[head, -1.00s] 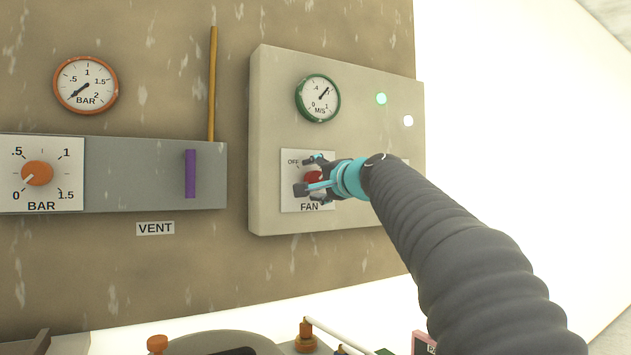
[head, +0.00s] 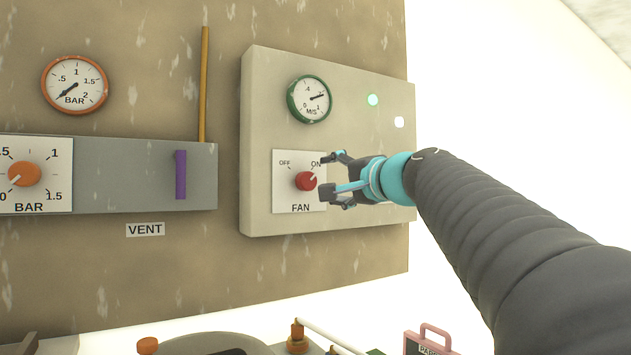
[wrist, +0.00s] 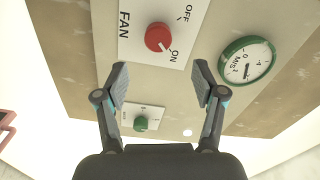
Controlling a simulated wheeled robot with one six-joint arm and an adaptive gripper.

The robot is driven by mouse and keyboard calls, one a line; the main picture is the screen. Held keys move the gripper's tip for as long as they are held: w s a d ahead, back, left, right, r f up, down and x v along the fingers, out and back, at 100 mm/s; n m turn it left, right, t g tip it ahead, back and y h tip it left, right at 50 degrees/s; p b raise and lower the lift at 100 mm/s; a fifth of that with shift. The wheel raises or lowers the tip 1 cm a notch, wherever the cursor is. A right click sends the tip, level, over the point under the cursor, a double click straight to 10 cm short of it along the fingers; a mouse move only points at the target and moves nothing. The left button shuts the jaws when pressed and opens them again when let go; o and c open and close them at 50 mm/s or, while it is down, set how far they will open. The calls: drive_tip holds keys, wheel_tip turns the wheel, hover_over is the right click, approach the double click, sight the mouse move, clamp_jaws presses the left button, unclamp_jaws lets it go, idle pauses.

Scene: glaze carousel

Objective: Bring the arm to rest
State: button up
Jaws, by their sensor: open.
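My gripper (head: 328,177) is open and empty in front of the cream panel (head: 258,120), just right of the red fan knob (head: 306,181). The knob's pointer is toward ON. In the wrist view the red knob (wrist: 159,37) lies beyond the two spread fingertips (wrist: 160,82), with a gap between them and the knob. My arm reaches in from the lower right.
A green knob (wrist: 141,123) shows in the wrist view. A purple lever (head: 181,174) and an orange BAR knob (head: 25,173) are at left. Open white space is at right.

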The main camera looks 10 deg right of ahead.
drive_tip(key=shift+s+d, duration=0.15)
drive_tip(key=shift+s, duration=0.35)
drive_tip(key=s+f+n+g+h, duration=0.1)
drive_tip(key=s+f+n+g, duration=0.15)
drive_tip(key=f, duration=0.95)
drive_tip(key=s+f+n+g+h, duration=0.2)
drive_tip(key=s+f+g, duration=0.15)
drive_tip(key=f, duration=0.95)
drive_tip(key=s+a+f+n+g+h+p, duration=0.1)
drive_tip(key=s+f+n+g, duration=0.4)
drive_tip(key=s+f, duration=1.4)
drive_tip(key=shift+s+a+n+g+h+p, duration=0.35)
drive_tip(key=shift+s+a+n+h, duration=0.45)
drive_tip(key=shift+s+a+n, duration=0.6)
